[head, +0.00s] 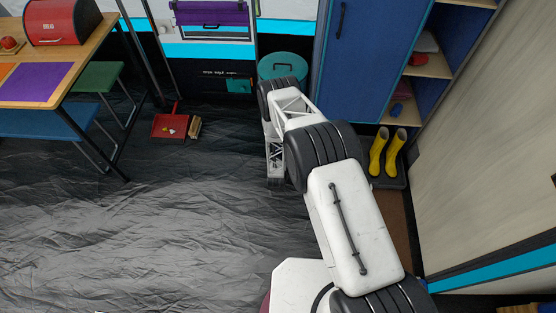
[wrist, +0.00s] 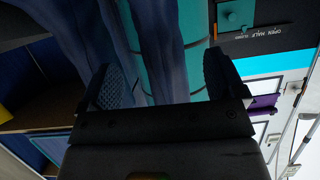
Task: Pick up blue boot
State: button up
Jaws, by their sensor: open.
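In the wrist view, two long dark-blue upright shapes look like the shafts of blue boots. One blue boot (wrist: 157,45) shows between the fingers of my gripper (wrist: 159,68). The other blue boot (wrist: 68,30) lies to the left, partly behind the left finger. My gripper is open, with a finger on each side of the nearer shape; I cannot tell whether either touches it. The boots' lower parts are hidden by the gripper body. In the head view no blue boot shows; my arm covers the floor near the bin.
A teal lidded bin (head: 283,66) stands behind my arm, beside the blue cabinet (head: 369,55). Yellow boots (head: 386,153) stand on a dark tray to the right. A red dustpan (head: 169,126) lies left, and a table (head: 88,56) stands farther left. The open floor is clear.

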jog(key=shift+x, duration=2.5)
jog(key=c, duration=1.6)
